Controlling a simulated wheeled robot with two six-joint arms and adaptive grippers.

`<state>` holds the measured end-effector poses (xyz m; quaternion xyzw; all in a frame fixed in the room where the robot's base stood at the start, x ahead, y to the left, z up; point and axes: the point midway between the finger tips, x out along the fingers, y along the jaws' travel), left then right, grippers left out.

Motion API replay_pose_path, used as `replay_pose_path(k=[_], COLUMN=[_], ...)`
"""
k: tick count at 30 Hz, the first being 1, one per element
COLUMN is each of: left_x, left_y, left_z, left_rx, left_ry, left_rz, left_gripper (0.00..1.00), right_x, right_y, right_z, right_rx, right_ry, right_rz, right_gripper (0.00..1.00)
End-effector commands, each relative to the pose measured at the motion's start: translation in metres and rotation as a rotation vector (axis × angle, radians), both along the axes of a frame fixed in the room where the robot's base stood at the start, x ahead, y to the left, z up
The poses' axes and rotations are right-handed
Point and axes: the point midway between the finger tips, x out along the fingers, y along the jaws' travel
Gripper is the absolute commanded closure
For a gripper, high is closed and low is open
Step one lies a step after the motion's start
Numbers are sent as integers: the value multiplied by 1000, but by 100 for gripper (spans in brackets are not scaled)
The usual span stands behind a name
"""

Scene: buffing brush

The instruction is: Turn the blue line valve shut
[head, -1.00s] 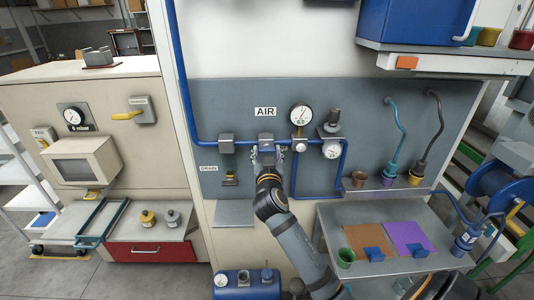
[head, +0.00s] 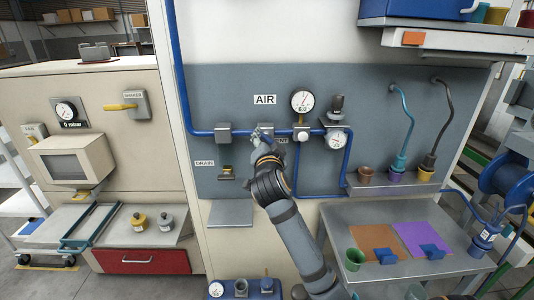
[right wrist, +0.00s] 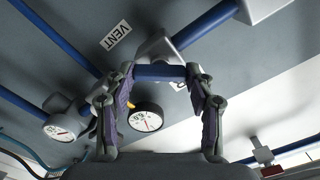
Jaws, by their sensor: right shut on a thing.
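The blue line valve (head: 267,129) sits on the blue pipe below the AIR sign, on the grey panel. In the right wrist view its blue handle (right wrist: 160,73) lies crosswise between my fingers, in front of the grey valve body. My right gripper (head: 262,142) is at the valve from below, tilted, and shut on the handle. Its two fingers (right wrist: 161,88) press on the handle's ends in the right wrist view. In the head view the gripper and wrist hide most of the handle. My left gripper is not in view.
A VENT label (right wrist: 115,35) is close by the valve. A round gauge (head: 303,102) and a regulator with a second gauge (head: 336,139) stand right of it. A drain handle (head: 227,172) is lower left. A grey bench (head: 340,216) with cups stands lower right.

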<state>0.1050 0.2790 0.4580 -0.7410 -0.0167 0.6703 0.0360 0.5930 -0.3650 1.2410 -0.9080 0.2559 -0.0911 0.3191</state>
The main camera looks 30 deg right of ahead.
Motion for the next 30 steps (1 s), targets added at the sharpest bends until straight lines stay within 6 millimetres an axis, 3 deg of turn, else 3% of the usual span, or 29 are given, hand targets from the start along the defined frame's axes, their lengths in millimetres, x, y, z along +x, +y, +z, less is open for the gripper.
replay_pose_path(k=[1,15,30], left_x=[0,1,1], left_y=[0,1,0], left_z=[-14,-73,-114], left_rx=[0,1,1], left_ry=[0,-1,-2], left_rz=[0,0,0], left_gripper=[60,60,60], right_x=[1,1,1], right_y=[0,0,0], right_z=[-8,-7,-3], right_rx=[37,416,707], right_ry=[-21,-253,-432], right_rz=[1,2,3], right_gripper=[77,77,77])
